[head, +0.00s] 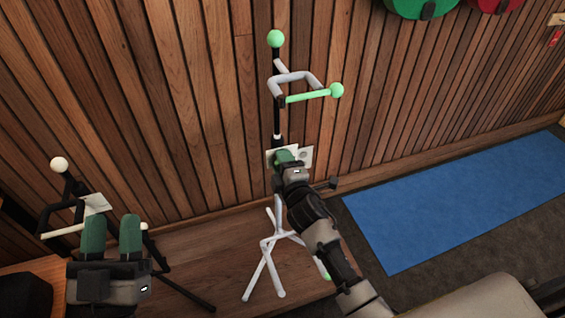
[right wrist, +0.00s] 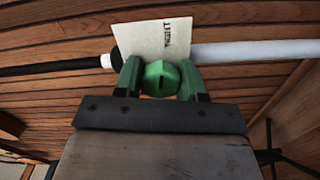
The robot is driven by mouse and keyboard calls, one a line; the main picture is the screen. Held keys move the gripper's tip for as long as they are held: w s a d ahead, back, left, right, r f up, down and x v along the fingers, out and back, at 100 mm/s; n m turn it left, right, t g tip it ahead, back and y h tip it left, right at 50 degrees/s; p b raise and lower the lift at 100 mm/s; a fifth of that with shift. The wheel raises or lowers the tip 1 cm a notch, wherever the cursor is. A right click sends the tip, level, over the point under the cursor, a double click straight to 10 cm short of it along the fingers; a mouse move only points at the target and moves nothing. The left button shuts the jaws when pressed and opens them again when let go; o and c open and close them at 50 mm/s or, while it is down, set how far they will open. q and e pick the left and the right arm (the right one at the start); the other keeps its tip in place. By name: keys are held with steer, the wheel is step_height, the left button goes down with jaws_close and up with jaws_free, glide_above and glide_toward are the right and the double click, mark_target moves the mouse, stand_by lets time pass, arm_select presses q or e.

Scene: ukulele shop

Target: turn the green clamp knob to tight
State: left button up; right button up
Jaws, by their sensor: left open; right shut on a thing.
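The green clamp knob (right wrist: 160,79) sits on the pole of a white and green stand. In the right wrist view it lies between the two fingers of my right gripper (right wrist: 160,82), which is shut on it. A dark slot mark shows on its face. A pale card (right wrist: 152,38) with small lettering stands behind it. In the head view my right gripper (head: 284,158) covers the knob, in front of the stand's pole (head: 277,122). My left gripper (head: 112,236) is open and empty at the lower left, its green fingers apart.
A second, darker stand (head: 66,186) with a white ball is behind my left gripper. The stand's upper yoke has a green bar (head: 308,97). A slatted wood wall (head: 190,100) is close behind. A blue mat (head: 460,200) lies on the floor to the right.

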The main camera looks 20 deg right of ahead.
steer(key=o, duration=0.9)
arm_select(q)
steer(key=shift+w+a+f+g+y+p, duration=0.1)
steer(key=shift+w+f+g+y+p, duration=0.2)
steer(key=shift+f+g, duration=0.6)
steer(key=shift+w+a+f+g+y+p, duration=0.15)
steer(key=shift+f+g+y+p, duration=0.15)
steer(key=shift+f+g, duration=0.6)
steer(key=shift+w+a+f+g+y+p, duration=0.1)
steer(key=shift+w+f+g+y+p, duration=0.25)
steer(key=shift+f+g, duration=0.55)
arm_select(e)
steer(key=shift+s+d, duration=0.15)
steer(key=shift+s, duration=2.55)
steer(key=shift+s+d, duration=0.1)
steer(key=shift+s, duration=2.6)
arm_select(q)
steer(key=shift+s, duration=0.1)
